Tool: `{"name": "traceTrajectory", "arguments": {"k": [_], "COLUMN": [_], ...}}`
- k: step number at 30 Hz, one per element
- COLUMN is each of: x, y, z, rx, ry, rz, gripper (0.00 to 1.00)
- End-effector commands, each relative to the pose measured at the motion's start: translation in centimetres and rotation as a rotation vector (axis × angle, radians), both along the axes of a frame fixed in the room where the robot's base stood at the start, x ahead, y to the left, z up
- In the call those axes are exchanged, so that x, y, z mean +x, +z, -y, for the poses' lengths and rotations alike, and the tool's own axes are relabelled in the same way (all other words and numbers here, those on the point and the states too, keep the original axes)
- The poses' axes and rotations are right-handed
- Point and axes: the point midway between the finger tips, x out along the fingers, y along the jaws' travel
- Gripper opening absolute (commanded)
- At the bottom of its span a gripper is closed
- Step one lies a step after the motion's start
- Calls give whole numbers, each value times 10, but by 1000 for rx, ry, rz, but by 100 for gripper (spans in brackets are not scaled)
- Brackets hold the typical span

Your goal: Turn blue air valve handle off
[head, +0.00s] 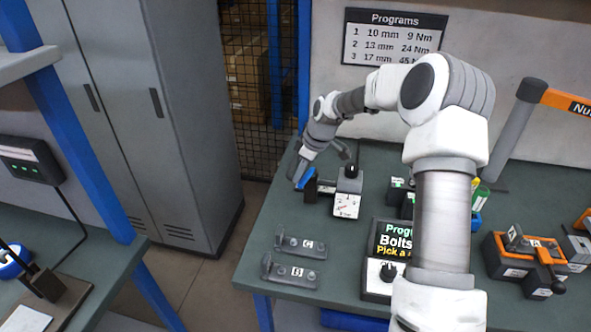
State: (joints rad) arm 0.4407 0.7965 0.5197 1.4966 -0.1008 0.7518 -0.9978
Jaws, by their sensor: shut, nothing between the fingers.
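The blue air valve handle (307,177) is a small blue lever at the left edge of the green bench. It sits at the left end of a dark fitting (326,187) joined to a white box with a gauge (346,205) and a black knob on top. My gripper (296,176) points down at the handle's left side, very close to it. The gripper is shut with nothing held. Whether its tips touch the handle cannot be told, as they are small and overlap it in this view.
Two grey brackets (300,245) lie on the bench's front left. A black programs display (390,255) stands near its front middle. An orange-and-grey fixture (525,262) is at the right. A grey cabinet (150,110) and another bench (70,235) are left, across a floor gap.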

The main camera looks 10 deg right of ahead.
Motion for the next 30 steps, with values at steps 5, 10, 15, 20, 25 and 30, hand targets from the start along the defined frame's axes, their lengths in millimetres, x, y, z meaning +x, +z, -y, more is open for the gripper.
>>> {"name": "traceTrajectory", "arguments": {"k": [5, 10, 15, 20, 25, 30], "x": [-5, -8, -10, -10, -10, -10], "y": [0, 0, 0, 0, 0, 0], "z": [6, 9, 11, 12, 12, 12], "rx": [1, -1, -1, -1, -1, -1], "ry": [114, 121, 120, 120, 118, 118], "rz": [-1, -1, 0, 0, 0, 0], "gripper": [0, 0, 0, 0, 0, 0]}}
